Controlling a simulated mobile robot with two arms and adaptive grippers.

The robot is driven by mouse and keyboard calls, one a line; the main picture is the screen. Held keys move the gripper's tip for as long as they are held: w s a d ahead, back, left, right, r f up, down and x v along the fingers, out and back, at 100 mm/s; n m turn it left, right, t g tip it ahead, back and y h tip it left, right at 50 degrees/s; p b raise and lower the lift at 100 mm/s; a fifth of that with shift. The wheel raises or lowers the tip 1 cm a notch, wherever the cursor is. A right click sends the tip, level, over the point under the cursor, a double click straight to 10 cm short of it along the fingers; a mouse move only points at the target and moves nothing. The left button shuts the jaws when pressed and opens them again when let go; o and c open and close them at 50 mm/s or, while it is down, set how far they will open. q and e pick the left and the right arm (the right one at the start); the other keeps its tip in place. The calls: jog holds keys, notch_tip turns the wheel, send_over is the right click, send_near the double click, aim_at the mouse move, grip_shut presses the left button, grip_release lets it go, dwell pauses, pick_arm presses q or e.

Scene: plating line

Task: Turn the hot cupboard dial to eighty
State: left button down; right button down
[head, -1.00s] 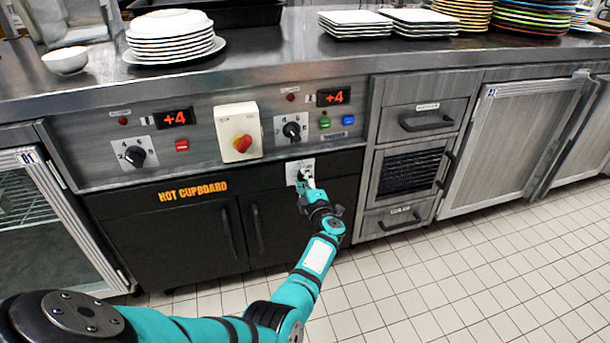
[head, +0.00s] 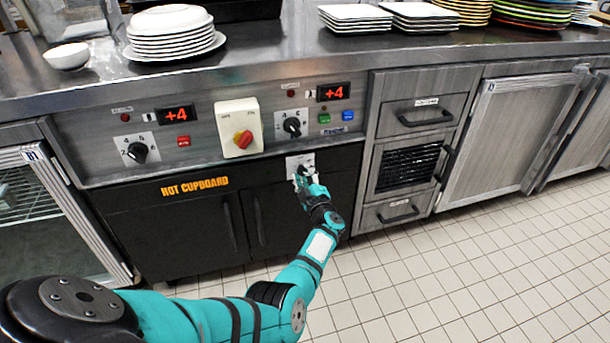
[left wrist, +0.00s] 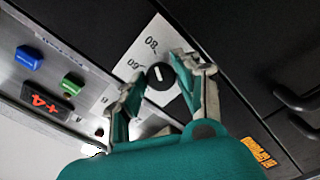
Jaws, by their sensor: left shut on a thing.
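The hot cupboard (head: 185,235) has a black front with orange lettering. Its dial (left wrist: 160,77) is a round black knob with a white mark, on a white plate (head: 299,161) near the top of the front. In the left wrist view the numbers 80 and 60 show beside the knob. I cannot tell exactly which number the mark points to. My left gripper (head: 302,180) is at the plate and hides most of the dial in the head view. In the left wrist view its fingers are on either side of the knob, shut on it. My right gripper is not in view.
Plates stand on the steel counter (head: 270,50). Door handles (head: 258,222) stick out below. The tiled floor is clear at right.

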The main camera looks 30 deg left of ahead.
pick_arm(q)
jog(key=shift+d+f, duration=0.1)
jog(key=c, duration=1)
grip_release()
jog(key=shift+o, duration=0.2)
